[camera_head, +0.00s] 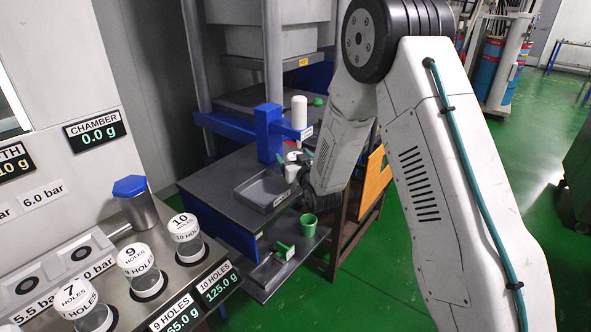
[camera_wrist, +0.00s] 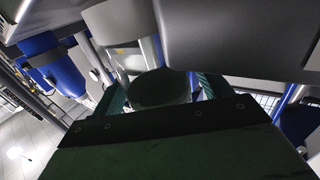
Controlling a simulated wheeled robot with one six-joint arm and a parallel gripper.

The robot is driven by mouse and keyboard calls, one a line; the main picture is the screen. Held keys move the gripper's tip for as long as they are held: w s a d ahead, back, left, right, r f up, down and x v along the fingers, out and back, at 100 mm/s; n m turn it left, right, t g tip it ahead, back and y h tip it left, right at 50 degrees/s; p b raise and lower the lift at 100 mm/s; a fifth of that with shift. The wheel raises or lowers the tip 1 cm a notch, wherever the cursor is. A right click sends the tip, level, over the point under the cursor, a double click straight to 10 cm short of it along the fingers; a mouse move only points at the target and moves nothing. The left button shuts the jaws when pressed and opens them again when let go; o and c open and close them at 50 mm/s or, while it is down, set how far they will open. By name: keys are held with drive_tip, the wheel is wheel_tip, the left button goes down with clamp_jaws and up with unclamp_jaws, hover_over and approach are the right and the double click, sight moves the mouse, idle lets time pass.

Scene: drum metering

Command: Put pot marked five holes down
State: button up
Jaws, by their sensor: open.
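My gripper (camera_head: 296,160) is at the end of my arm, above the dark side table, and partly hidden by my wrist in the head view. A small white pot (camera_head: 292,174) shows at its fingers; no hole number is readable on it. In the wrist view my gripper (camera_wrist: 162,92) has its two teal fingers apart. A round, dark-ended cylinder (camera_wrist: 160,88) lies between them, and contact with the fingers cannot be made out. No pot readable as five holes shows. Pots marked 7 (camera_head: 77,300), 9 (camera_head: 136,262) and 10 holes (camera_head: 184,228) stand on the bench at left.
A grey tray (camera_head: 240,190) lies on the side table beside a blue post (camera_head: 268,135). A white cylinder (camera_head: 299,112) stands on the post's arm. A blue-capped steel cylinder (camera_head: 138,210) stands on the bench.

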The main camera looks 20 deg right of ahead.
drive_tip(key=c, duration=1.2)
drive_tip(key=shift+c, duration=0.5)
drive_tip(key=shift+r, duration=0.15)
